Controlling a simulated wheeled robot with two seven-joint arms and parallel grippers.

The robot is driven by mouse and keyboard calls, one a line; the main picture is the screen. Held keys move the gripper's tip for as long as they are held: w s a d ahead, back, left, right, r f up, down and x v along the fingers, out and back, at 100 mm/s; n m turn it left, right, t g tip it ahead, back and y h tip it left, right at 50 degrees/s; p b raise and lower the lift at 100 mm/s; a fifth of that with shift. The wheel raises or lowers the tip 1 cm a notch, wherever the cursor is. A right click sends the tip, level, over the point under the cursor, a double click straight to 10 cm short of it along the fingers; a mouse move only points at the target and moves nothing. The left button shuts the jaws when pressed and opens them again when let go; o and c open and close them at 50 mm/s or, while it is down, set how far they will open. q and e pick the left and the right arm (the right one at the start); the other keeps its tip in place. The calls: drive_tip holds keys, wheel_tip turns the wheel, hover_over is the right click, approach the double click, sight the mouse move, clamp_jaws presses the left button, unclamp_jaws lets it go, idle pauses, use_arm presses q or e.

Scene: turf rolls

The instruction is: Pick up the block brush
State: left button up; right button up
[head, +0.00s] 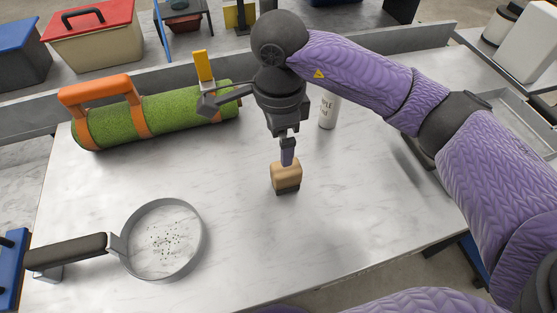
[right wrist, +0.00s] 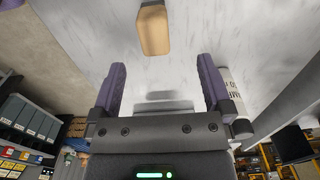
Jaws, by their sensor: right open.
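The block brush (head: 287,172) is a small tan wooden block with dark bristles underneath. It stands bristles down on the grey marbled table, right of the sieve. In the right wrist view the tan block (right wrist: 154,32) lies ahead of the fingertips, roughly between their lines and a little left of centre. My right gripper (head: 287,152) is open and empty, fingers pointing down over the brush. Its two purple fingers show apart in the right wrist view (right wrist: 162,75), with the block beyond them. In the head view the fingertips overlap the block's top edge. My left gripper is out of view.
A round sieve (head: 124,246) with a dark handle lies at the front left. A green turf roll (head: 175,116) with orange straps lies at the back left, a yellow-and-grey tool beside it. A white bottle (head: 328,112) stands behind the brush. The table (head: 365,205) right of the brush is clear.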

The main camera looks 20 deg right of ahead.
sight(286, 172)
drive_tip(key=f, duration=0.3)
drive_tip(key=d+f+b, duration=0.1)
drive_tip(key=f, duration=0.2)
drive_tip(key=s+f+b, duration=0.1)
drive_tip(key=f, duration=0.2)
drive_tip(key=shift+d+f, duration=0.15)
drive_tip(key=shift+f, duration=0.2)
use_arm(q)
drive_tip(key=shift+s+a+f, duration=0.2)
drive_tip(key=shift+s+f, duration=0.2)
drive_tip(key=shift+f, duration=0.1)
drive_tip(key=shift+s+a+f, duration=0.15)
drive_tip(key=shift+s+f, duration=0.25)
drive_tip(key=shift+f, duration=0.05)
use_arm(e)
clamp_jaws()
wheel_tip(286, 172, up, 10)
drive_tip(key=shift+r+p, duration=0.1)
drive_tip(key=shift+p, duration=1.15)
drive_tip(key=c, duration=0.8)
unclamp_jaws()
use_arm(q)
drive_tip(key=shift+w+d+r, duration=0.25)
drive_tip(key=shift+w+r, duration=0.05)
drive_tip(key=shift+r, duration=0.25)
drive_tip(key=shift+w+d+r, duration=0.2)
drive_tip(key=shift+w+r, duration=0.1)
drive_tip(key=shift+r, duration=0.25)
use_arm(e)
drive_tip(key=c, duration=0.4)
